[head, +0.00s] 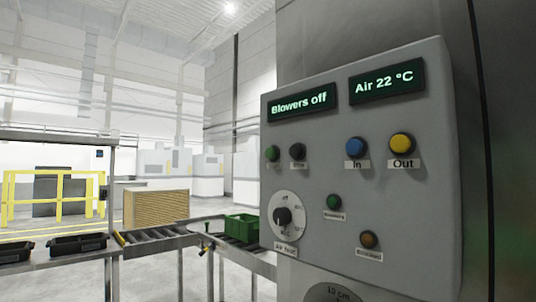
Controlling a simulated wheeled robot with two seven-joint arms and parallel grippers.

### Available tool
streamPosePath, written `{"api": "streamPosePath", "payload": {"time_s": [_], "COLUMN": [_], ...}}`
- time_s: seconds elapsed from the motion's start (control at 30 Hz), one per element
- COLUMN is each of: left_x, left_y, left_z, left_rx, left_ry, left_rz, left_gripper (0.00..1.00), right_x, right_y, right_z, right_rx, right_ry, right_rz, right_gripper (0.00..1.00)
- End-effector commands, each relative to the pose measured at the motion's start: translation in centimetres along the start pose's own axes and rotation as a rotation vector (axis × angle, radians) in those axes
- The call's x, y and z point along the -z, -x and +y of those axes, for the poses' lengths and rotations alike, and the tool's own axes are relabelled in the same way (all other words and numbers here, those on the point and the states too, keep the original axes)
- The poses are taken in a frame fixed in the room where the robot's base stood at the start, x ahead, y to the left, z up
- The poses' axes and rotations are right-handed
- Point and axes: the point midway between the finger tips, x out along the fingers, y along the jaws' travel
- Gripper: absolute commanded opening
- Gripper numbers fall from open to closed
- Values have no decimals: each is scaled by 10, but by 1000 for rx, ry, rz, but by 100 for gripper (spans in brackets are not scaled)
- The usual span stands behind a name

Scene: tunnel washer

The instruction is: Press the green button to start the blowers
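A grey control panel (410,200) fills the right half of the head view, seen at an angle. A green button (272,153) sits at its upper left; its label is too small to read. A black button (297,152) is just right of it. A display reads "Blowers off" (301,103). Lower down is a round green light or button (334,202) with a label that seems to read "Blowers". Neither of my grippers is in view, and nothing touches the panel.
The panel also has a display reading "Air 22 °C" (388,82), a blue "In" button (357,147), a yellow "Out" button (402,144), an orange light (369,239) and a dial (283,217). A roller conveyor (160,240) carries a green crate (242,228) left of the panel.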

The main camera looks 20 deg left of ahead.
Motion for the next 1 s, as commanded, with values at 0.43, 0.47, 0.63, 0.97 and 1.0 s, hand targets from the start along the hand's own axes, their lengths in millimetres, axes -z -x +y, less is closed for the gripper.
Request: {"api": "streamPosePath", "payload": {"time_s": [0.43, 0.47, 0.63, 0.97, 1.0], "left_x": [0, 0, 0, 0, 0], "left_y": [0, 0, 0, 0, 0], "left_z": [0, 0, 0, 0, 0], "left_rx": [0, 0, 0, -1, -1], "left_ry": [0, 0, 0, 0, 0], "left_rz": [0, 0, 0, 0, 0], "left_gripper": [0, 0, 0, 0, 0], "right_x": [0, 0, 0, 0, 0], "right_y": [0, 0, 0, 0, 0], "right_z": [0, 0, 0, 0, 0], "right_rx": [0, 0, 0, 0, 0], "right_ry": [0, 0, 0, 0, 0], "right_rz": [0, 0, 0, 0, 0], "right_gripper": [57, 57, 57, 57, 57]}}
